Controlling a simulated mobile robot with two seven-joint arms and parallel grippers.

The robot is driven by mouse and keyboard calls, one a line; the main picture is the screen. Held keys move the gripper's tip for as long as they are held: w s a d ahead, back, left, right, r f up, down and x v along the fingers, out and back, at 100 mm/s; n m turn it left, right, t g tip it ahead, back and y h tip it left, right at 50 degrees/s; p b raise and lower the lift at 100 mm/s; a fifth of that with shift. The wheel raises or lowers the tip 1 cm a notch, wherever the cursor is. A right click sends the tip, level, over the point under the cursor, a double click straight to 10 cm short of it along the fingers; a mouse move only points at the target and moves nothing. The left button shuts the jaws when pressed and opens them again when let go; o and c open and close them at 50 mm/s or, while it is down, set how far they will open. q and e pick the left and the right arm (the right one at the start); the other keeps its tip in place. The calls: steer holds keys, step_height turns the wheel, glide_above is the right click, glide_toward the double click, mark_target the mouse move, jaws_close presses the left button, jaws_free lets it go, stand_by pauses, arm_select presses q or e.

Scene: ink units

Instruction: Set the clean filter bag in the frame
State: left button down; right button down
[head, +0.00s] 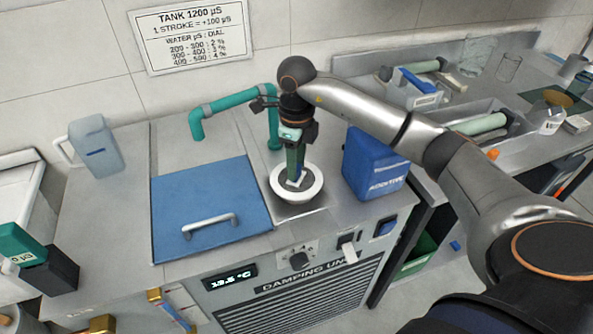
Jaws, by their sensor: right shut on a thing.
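A round white ring (275,180), which looks like the rim of the filter bag, sits at a dark square opening, apparently the frame (285,211), on the steel unit top. My right gripper (296,177) points straight down into the ring, its green fingers shut on a small white part inside it. I take that part to belong to the clean filter bag, but the fingers hide most of it. Whether the ring rests fully down in the frame, I cannot tell. My left gripper is not in view.
A blue lid (205,190) with a handle lies left of the ring. A teal pipe (230,102) arches behind it. A blue additive jug (374,165) stands close on the right. A translucent jug (95,148) stands at the back left. Trays with rollers (482,124) are on the right bench.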

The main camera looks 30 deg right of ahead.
steer(key=shift+f, duration=1.4)
steer(key=shift+f, duration=0.25)
steer(key=shift+c, duration=2.3)
jaws_free()
steer(key=shift+r, duration=0.15)
steer(key=shift+r, duration=0.35)
step_height(320, 180, up, 12)
steer(key=shift+f, duration=0.2)
